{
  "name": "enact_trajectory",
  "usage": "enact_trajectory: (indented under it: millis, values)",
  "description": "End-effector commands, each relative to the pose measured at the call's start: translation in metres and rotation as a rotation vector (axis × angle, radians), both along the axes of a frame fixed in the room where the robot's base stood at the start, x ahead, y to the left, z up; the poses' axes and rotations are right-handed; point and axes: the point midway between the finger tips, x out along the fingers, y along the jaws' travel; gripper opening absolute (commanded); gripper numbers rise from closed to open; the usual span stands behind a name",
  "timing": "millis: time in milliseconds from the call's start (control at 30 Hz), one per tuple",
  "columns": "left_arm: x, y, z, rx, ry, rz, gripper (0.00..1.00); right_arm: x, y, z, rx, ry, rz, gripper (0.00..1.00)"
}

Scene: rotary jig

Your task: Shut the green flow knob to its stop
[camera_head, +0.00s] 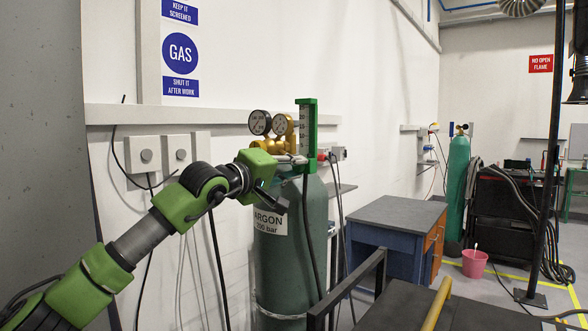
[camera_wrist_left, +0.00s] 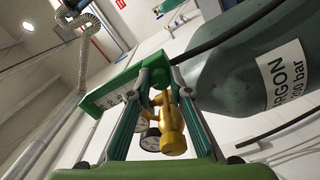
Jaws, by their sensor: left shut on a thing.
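The green flowmeter (camera_head: 308,135) stands upright on the brass regulator (camera_head: 272,146) atop the green argon cylinder (camera_head: 285,245). My left gripper (camera_head: 298,160) reaches in from the left, its fingertips at the foot of the flowmeter. In the left wrist view the two fingers (camera_wrist_left: 162,72) close in against the green flowmeter body (camera_wrist_left: 110,90). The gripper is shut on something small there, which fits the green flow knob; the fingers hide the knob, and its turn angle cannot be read. My right gripper is not in view.
Two round gauges (camera_head: 260,122) sit close behind my left gripper. A dark hose (camera_wrist_left: 225,35) runs beside the cylinder. Wall boxes (camera_head: 160,152) are behind my arm. A blue cabinet (camera_head: 385,255) stands right of the cylinder, and a dark table (camera_head: 445,310) is in the foreground.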

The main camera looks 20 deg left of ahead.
Motion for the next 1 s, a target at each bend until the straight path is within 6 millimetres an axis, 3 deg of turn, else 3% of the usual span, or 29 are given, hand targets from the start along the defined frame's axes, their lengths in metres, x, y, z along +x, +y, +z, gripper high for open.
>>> enact_trajectory:
  millis: [200, 233, 300, 733, 1000]
  values:
    - [0.0, 0.0, -0.002, 0.002, 0.004, 0.0, 0.0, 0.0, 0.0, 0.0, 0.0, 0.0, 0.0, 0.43]
    - [0.0, 0.0, -0.002, 0.002, 0.004, 0.0, 0.24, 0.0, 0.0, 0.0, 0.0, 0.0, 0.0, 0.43]
    - [0.0, 0.0, -0.002, 0.002, 0.004, 0.0, 0.36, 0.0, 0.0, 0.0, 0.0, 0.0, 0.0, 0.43]
    - [-0.005, 0.002, -0.001, 0.0, 0.001, 0.0, 0.36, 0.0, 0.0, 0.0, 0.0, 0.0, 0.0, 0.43]
    - [-0.042, 0.017, -0.001, 0.001, 0.001, 0.002, 0.36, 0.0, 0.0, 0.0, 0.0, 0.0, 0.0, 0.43]
